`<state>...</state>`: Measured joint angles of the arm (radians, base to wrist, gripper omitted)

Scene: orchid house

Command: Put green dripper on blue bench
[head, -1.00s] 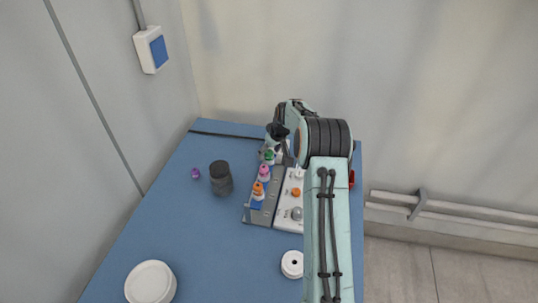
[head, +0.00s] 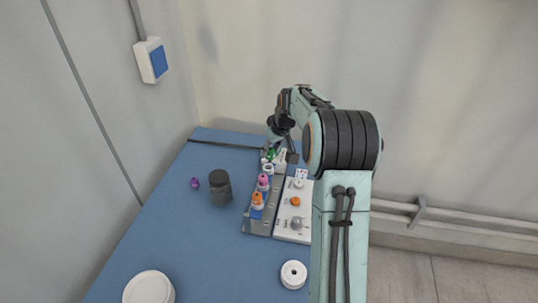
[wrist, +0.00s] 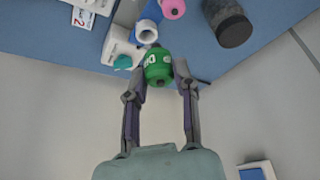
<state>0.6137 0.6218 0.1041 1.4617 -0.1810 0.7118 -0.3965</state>
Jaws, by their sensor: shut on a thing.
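The green dripper (wrist: 158,67) is between the two fingertips of my gripper (wrist: 159,75) in the wrist view, and the fingers are shut on it. In the head view the green dripper (head: 271,155) is partly hidden by my gripper (head: 275,150), at the far end of the grey rack. It is held just above and apart from an open white bottle neck (head: 268,168), which also shows in the wrist view (wrist: 147,31). The blue bench (head: 200,250) lies under everything, with bare surface to the left and front.
The grey rack (head: 258,226) holds bottles with pink (head: 263,181) and orange (head: 257,199) tops. Beside it is a white panel (head: 291,222) with knobs. A dark jar (head: 220,188), a small purple piece (head: 195,183), a white ring (head: 293,274) and a white lid (head: 149,289) stand on the bench.

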